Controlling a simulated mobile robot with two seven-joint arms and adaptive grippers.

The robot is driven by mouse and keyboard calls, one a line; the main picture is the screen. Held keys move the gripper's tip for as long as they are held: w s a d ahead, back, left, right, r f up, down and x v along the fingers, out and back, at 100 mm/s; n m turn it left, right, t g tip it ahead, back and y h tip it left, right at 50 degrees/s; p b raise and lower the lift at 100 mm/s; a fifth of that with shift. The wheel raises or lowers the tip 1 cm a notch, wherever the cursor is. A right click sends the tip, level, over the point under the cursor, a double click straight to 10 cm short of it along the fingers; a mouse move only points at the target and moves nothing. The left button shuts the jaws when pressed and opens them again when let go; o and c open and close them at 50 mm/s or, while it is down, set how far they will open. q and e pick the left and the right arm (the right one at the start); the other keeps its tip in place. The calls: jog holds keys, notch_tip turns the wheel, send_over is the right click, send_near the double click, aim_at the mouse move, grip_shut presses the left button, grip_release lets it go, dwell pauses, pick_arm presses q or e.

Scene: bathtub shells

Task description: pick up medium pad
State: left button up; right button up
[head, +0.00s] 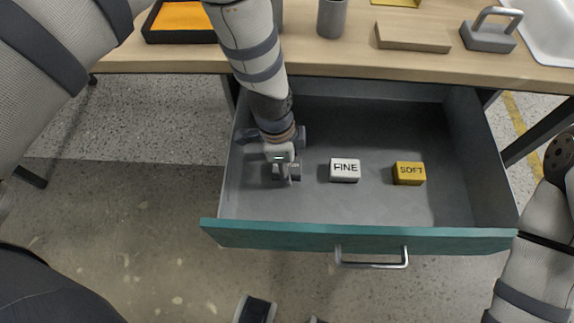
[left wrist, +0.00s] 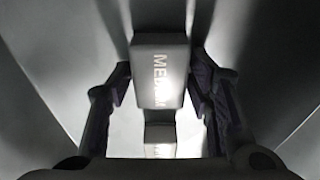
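The medium pad (left wrist: 160,68) is a grey block lettered MEDIUM. In the left wrist view it lies between the two fingers of my left gripper (left wrist: 160,80), with a fingertip against each side. In the head view my left gripper (head: 285,172) reaches down into the open drawer at its left side and hides most of the pad. The gripper looks shut on the pad. I cannot tell whether the pad is lifted off the drawer floor. My right arm shows at the right edge, but its gripper is out of view.
The drawer (head: 385,205) has a teal front and a metal handle (head: 371,262). A white FINE block (head: 345,170) and a yellow SOFT block (head: 409,173) lie right of my left gripper. The worktop above holds a grey cup (head: 331,18), a wooden board (head: 412,37) and a grey handled block (head: 490,37).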

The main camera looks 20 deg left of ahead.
pick_arm(q)
jog(key=c, duration=0.6)
notch_tip(320, 180, up, 10)
jog(key=shift+f+p, duration=0.25)
jog(key=shift+p, duration=0.6)
jog(key=shift+r, duration=0.25)
pick_arm(e)
jog(key=shift+w+r+t, duration=0.4)
jog(key=shift+w+r, duration=0.45)
jog(key=shift+r, duration=0.1)
